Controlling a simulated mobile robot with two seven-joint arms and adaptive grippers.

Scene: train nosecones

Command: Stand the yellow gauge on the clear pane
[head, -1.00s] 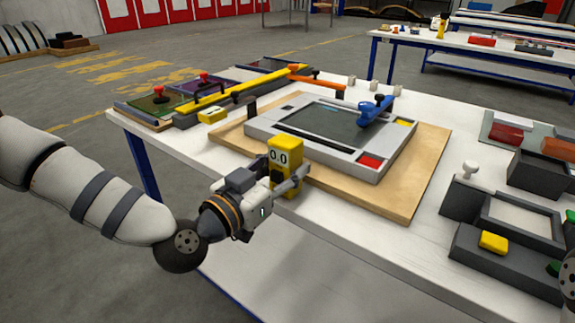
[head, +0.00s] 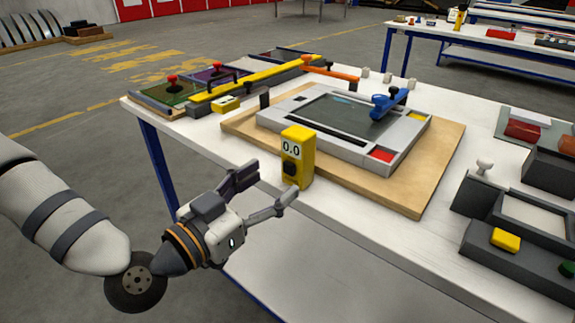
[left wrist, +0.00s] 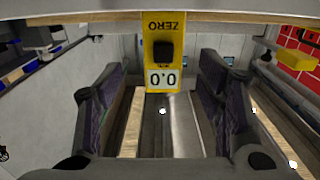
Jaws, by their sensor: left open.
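The yellow gauge (head: 297,160), with a white "0.0" display and a black knob, stands upright on the white table top in front of the wooden board. The clear pane (head: 345,113) lies in a grey frame on that board, behind the gauge; it looks dark and see-through. My left gripper (head: 275,178) is open and empty, just in front of the gauge at the table's front edge. In the left wrist view the gauge (left wrist: 164,55) appears upside down, centred beyond the spread fingers (left wrist: 165,95), with gaps on both sides. My right gripper is not in view.
A blue-handled tool (head: 388,103) rests on the grey frame's right part. The wooden board (head: 415,190) surrounds the frame. A long yellow bar (head: 250,85) lies behind left. Dark trays with a yellow block (head: 505,240) stand at right. The table's front strip is bare.

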